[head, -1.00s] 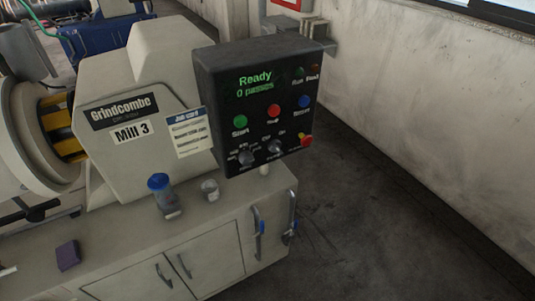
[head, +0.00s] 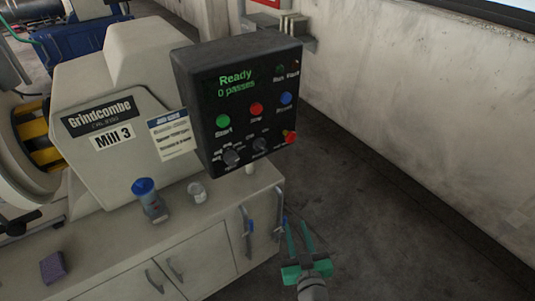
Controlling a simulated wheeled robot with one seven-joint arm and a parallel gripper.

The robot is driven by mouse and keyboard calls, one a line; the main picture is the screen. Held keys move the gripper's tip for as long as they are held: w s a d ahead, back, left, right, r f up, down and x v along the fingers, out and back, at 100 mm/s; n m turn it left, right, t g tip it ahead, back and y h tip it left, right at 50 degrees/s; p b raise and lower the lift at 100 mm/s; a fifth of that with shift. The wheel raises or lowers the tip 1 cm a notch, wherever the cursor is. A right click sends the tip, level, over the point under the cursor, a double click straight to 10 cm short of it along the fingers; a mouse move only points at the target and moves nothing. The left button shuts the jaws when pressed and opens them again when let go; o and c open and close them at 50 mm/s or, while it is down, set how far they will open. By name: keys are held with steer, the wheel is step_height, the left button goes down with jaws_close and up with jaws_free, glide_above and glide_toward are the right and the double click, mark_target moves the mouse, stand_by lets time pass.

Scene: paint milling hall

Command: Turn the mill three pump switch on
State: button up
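The black control panel (head: 242,105) of Mill 3 stands at the cabinet's right end. Its screen reads "Ready, 0 passes". Two dark rotary knobs sit in its bottom row. The right knob (head: 260,145) has small labels above it that look like Off and On, and appears to be the pump switch. Its setting is too small to tell. My gripper (head: 297,222), with teal fingers, is in the lower right, below the panel and apart from it. Its fingers are spread with nothing between them.
The panel also has a green Start button (head: 223,121), a red button (head: 256,109), a blue button (head: 286,98) and a red-yellow stop button (head: 290,137). The left knob (head: 231,156) is close by. A blue-lidded jar (head: 149,196) and a small cup (head: 197,192) stand on the cabinet top.

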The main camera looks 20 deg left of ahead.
steer(key=w+a+r+n+g+y, duration=0.1)
steer(key=w+a+r+n+y, duration=0.3)
steer(key=r, duration=0.5)
steer(key=n+g+y, duration=0.3)
steer(key=n, duration=0.3)
glide_toward(264, 149)
steer(key=x, duration=0.8)
steer(key=shift+c, duration=0.3)
jaws_close()
